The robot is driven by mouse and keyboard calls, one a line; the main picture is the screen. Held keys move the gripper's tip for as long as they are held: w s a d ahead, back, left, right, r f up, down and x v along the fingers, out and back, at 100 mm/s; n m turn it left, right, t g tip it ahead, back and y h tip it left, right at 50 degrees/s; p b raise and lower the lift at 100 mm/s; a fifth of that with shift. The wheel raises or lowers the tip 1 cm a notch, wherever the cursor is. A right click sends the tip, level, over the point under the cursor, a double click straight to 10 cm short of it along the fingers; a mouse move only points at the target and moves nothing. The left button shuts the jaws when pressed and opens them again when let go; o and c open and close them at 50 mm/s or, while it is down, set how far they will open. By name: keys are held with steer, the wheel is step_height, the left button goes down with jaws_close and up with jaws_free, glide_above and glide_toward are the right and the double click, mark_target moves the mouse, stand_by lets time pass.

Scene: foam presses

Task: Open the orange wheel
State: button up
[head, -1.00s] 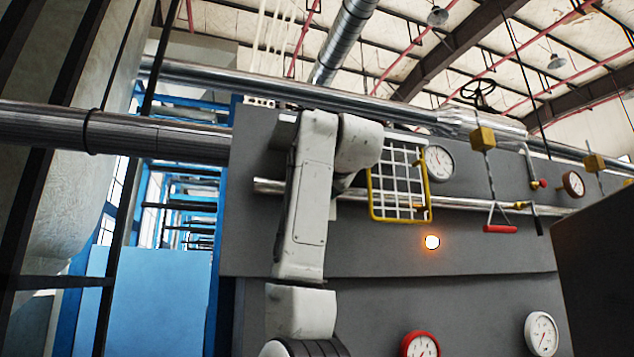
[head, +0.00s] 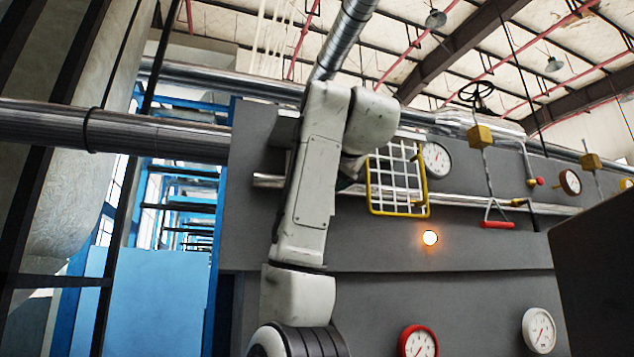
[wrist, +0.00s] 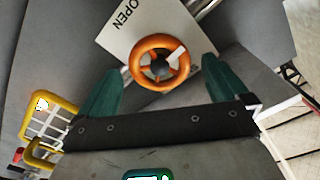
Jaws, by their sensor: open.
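The orange wheel (wrist: 159,62) is in the wrist view, upper middle, a small ring with spokes and a dark hub. A white plate (wrist: 122,28) marked "OPEN" lies behind it. My gripper (wrist: 160,80) is open, with one green finger on each side of the wheel's lower part in the picture. The wheel appears between and slightly beyond the fingertips; I cannot tell whether they touch it. In the head view the orange wheel and my gripper are hidden behind my arm.
A yellow-framed wire basket (head: 398,182) hangs on the grey machine panel (head: 480,252) right of my arm; it also shows at the left in the wrist view (wrist: 52,125). A lit orange lamp (head: 430,238), gauges (head: 436,160) and a red-handled lever (head: 497,224) are on the panel.

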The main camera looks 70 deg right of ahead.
steer(key=shift+b+v, duration=0.7)
steer(key=shift+v, duration=2.1)
